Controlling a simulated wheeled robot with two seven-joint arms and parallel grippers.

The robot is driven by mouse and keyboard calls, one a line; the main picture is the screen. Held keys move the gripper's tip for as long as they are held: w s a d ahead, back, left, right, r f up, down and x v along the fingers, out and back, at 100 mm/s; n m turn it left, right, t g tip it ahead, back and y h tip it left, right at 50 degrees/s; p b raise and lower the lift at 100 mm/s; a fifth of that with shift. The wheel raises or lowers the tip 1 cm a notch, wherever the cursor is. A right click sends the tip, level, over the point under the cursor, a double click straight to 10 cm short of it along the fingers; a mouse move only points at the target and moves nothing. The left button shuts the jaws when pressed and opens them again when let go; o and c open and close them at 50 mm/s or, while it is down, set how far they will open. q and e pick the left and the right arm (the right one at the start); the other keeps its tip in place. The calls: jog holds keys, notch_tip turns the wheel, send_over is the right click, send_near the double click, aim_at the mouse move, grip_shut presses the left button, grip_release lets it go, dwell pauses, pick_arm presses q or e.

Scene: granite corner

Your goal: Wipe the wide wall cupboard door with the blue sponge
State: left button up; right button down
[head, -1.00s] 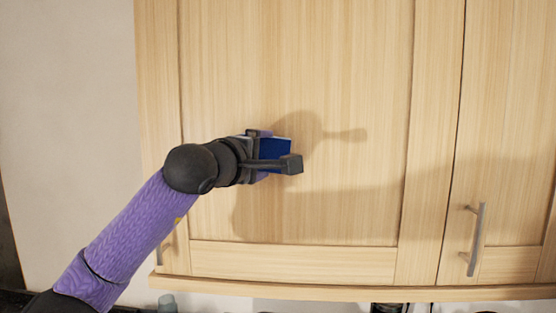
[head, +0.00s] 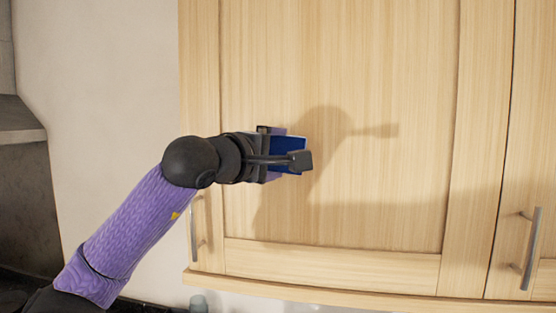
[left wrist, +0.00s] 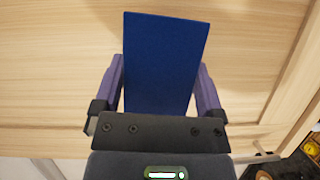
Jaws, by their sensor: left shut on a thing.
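The wide wall cupboard door (head: 370,80) is pale wood with a recessed panel and fills the middle of the head view. Its upright handle (head: 194,228) is at its lower left. My left gripper (head: 287,156) is in front of the door's panel, left of its middle. It is shut on the blue sponge (head: 289,147). The sponge shows as a flat blue block between the purple fingers in the left wrist view (left wrist: 165,65), with pale wood behind it. I cannot tell whether the sponge touches the door. My right gripper is not in view.
A narrower cupboard door (head: 540,130) with an upright handle (head: 531,250) is at the right. A bare wall (head: 110,110) is left of the cupboard, and a dark grey hood-like surface (head: 25,190) is at the far left.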

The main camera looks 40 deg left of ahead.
pick_arm(q)
jog(key=shift+s+d+b, duration=0.2)
jog(key=shift+s+d, duration=0.2)
jog(key=shift+s, duration=0.3)
jog(key=shift+s+d+b, duration=0.15)
jog(key=shift+s+d, duration=0.2)
jog(key=shift+s, duration=0.3)
jog(key=s, duration=0.1)
jog(key=s+d, duration=0.1)
jog(key=shift+s+d+b, duration=0.25)
jog(key=shift+s+b, duration=0.05)
jog(key=shift+b, duration=0.05)
jog(key=shift+f, duration=0.1)
